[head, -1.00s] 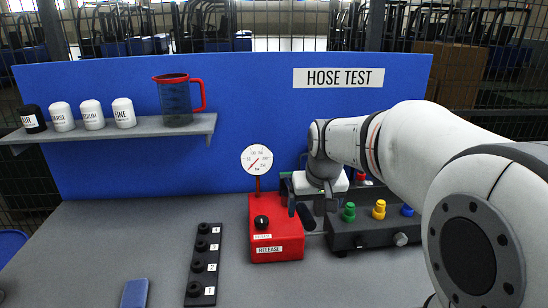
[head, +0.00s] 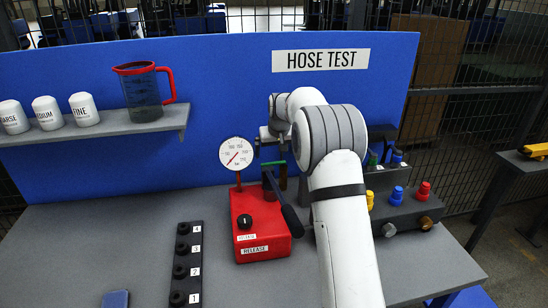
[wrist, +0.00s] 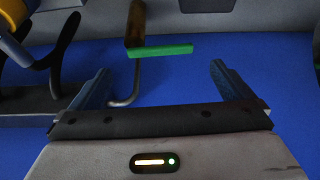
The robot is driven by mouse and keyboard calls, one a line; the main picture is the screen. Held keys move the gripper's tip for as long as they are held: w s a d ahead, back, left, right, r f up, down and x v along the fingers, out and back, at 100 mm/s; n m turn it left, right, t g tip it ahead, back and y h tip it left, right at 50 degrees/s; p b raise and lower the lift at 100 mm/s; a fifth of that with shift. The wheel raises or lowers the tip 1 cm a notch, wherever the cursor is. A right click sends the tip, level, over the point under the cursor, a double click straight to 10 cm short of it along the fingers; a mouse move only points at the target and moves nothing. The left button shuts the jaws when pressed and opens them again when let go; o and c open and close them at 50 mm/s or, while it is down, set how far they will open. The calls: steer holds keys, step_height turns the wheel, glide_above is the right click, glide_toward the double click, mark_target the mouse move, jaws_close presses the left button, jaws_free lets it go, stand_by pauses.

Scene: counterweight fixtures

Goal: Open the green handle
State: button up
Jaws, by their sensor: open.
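The green handle (head: 273,163) is a short flat bar behind the black lever of the red pump, in front of the blue back panel. In the wrist view the green handle (wrist: 162,50) lies crosswise at the end of a brown cylindrical fitting (wrist: 136,22), with a bent metal pipe below it. My gripper (wrist: 160,85) is open and empty. Its two blue-grey fingers stand apart on either side, and the handle lies beyond them, roughly between them in the picture. I see no contact. In the head view my arm largely hides the gripper.
The red pump (head: 258,222) with its gauge (head: 236,154) stands close by. A dark block with coloured knobs (head: 396,195) is right, partly behind my arm. A numbered black strip (head: 182,262) lies left. A shelf (head: 165,122) holds a jug and white canisters.

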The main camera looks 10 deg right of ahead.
mark_target(273, 163)
steer(key=x, duration=0.5)
steer(key=shift+p, duration=0.35)
steer(key=c, duration=1.2)
steer(key=shift+a, duration=0.1)
steer(key=shift+c, duration=0.2)
